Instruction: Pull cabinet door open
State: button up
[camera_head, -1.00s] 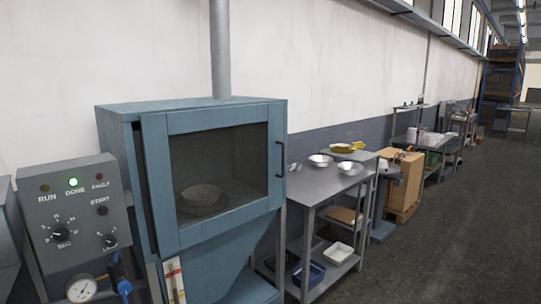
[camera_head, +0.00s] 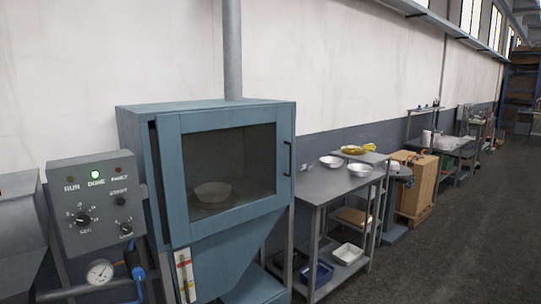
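The blue cabinet (camera_head: 205,108) stands left of centre against the wall. Its door (camera_head: 183,185) has a blue frame around a dark window and a black vertical handle (camera_head: 288,158) on its right side. The door looks near shut, with a dark gap along its left edge; I cannot tell whether it is latched. A pan (camera_head: 212,193) shows through the window inside the cabinet. My gripper and arm are not in view.
A control box (camera_head: 95,205) with a lit green DONE lamp and a gauge (camera_head: 100,272) stand left of the cabinet. A steel table (camera_head: 325,187) with bowls is close on its right. The floor (camera_head: 450,245) at right is open.

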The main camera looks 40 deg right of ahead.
aim_at(170, 127)
jog(key=z, duration=0.45)
jog(key=k, duration=0.15)
jog(key=u, duration=2.1)
jog(key=k, duration=0.65)
jog(key=z, duration=0.7)
jog(key=k, duration=0.7)
jog(key=z, duration=0.95)
jog(key=i, duration=1.45)
jog(key=z, duration=0.05)
